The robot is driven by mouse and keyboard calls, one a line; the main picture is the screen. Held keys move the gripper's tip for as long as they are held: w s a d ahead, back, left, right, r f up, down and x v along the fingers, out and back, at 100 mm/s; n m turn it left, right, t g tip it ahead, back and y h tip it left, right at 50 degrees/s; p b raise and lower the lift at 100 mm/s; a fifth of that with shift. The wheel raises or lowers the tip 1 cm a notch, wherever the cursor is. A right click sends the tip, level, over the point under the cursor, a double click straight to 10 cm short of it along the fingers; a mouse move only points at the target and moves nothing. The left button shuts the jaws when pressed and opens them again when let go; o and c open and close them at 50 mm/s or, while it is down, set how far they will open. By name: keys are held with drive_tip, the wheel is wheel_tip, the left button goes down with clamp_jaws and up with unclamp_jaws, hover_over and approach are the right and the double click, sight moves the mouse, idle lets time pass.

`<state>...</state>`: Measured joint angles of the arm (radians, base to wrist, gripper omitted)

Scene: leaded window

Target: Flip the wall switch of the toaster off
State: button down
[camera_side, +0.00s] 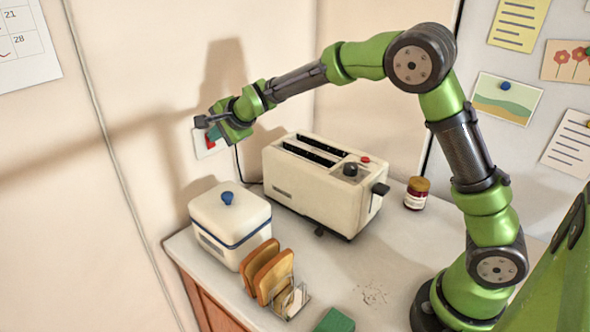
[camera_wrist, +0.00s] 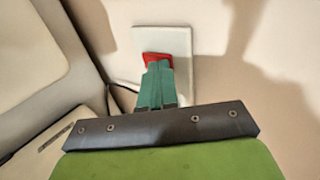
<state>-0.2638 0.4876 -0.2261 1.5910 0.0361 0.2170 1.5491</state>
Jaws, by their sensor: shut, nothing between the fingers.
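The wall switch is a white plate (camera_side: 199,149) on the back wall with a red rocker. In the wrist view the plate (camera_wrist: 182,42) and the top of the red rocker (camera_wrist: 150,58) show just beyond my fingertips. My gripper (camera_side: 211,133) is at the switch, shut and empty. In the wrist view its teal fingers (camera_wrist: 157,75) are together and overlap the lower part of the rocker. I cannot tell whether they touch it or which way it is tipped. The cream toaster (camera_side: 322,180) stands on the counter to the right, its cord running up toward the plate.
A cream bread box (camera_side: 228,235) with a blue knob stands below the switch. Toast slices in a rack (camera_side: 270,275), a green block (camera_side: 335,321) and a jar (camera_side: 417,193) are on the counter. Crumbs (camera_side: 372,292) lie on the otherwise clear front area.

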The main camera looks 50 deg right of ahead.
drive_tip(key=shift+r, duration=0.15)
drive_tip(key=shift+r, duration=0.65)
drive_tip(key=shift+s, duration=0.1)
drive_tip(key=v, duration=1.3)
drive_tip(key=shift+r, duration=0.15)
